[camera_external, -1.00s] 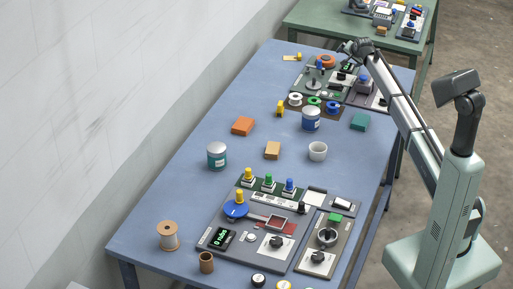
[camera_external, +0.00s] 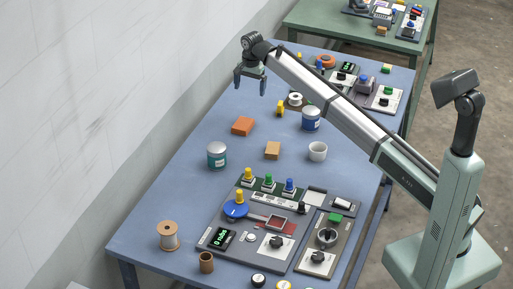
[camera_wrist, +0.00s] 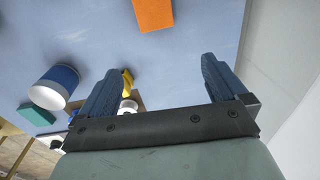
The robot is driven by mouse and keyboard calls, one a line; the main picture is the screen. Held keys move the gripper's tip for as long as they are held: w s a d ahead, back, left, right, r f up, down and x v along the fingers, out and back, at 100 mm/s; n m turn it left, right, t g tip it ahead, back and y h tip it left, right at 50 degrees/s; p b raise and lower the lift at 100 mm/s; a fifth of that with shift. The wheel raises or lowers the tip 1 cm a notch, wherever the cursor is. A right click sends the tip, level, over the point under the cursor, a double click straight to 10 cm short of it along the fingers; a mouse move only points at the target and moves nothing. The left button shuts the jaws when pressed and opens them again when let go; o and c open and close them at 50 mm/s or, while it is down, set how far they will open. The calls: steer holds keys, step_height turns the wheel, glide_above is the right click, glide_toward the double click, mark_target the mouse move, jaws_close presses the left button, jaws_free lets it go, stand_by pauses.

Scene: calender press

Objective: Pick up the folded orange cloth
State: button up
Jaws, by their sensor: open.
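The folded orange cloth (camera_external: 243,126) lies flat on the blue table, left of the middle, in the external view. It also shows at the top of the wrist view (camera_wrist: 153,13), cut off by the picture's edge. My gripper (camera_external: 250,86) is open and empty, raised above the table, with its fingers pointing down. In the external picture it appears just above the cloth and apart from it. In the wrist view the two blue fingers (camera_wrist: 172,82) are spread wide, with the cloth beyond them.
Blue-labelled can (camera_external: 311,119), yellow object (camera_external: 280,108), tan block (camera_external: 272,150), white cup (camera_external: 318,151) and teal can (camera_external: 217,156) stand around the cloth. A control panel (camera_external: 262,228) fills the near table (camera_external: 160,205). A white wall (camera_external: 90,100) runs along the left.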

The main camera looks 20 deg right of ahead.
steer(key=s+a, duration=0.3)
steer(key=a, duration=0.1)
glide_above(243, 123)
steer(key=shift+g, duration=0.4)
steer(key=f, duration=0.7)
steer(key=shift+w+d+f, duration=0.1)
steer(key=shift+w+f, duration=0.1)
steer(key=shift+f, duration=0.15)
steer(key=shift+s+f, duration=0.15)
steer(key=shift+f, duration=1.15)
steer(key=shift+s+f, duration=0.1)
steer(key=shift+f, duration=1.15)
steer(key=c, duration=1.1)
